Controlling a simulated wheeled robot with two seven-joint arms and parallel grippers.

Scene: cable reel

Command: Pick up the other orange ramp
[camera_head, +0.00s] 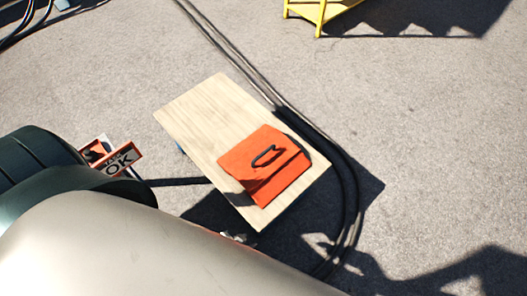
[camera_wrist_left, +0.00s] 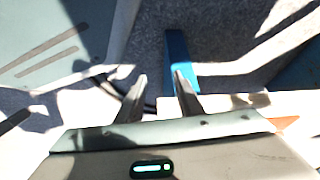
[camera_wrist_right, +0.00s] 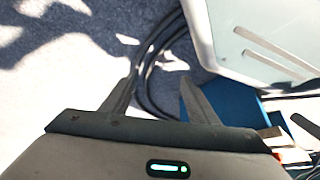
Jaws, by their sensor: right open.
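An orange ramp (camera_head: 264,164) with a black handle lies on a light wooden tabletop (camera_head: 198,118) in the head view, near the tabletop's lower right end. A dark shadow crosses its lower part. Neither gripper shows in the head view. In the left wrist view my left gripper (camera_wrist_left: 160,88) has its fingers apart, with no object visible between them. In the right wrist view my right gripper (camera_wrist_right: 158,90) is open and empty, above pavement. I cannot make out the ramp in either wrist view.
Black cables (camera_head: 349,185) run past the tabletop's right side to the ground. A yellow stand (camera_head: 319,12) is at the top. A small sign (camera_head: 122,160) stands left of the tabletop. A blue bar (camera_wrist_left: 176,55) is near my left fingers. Pavement at right is mostly clear.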

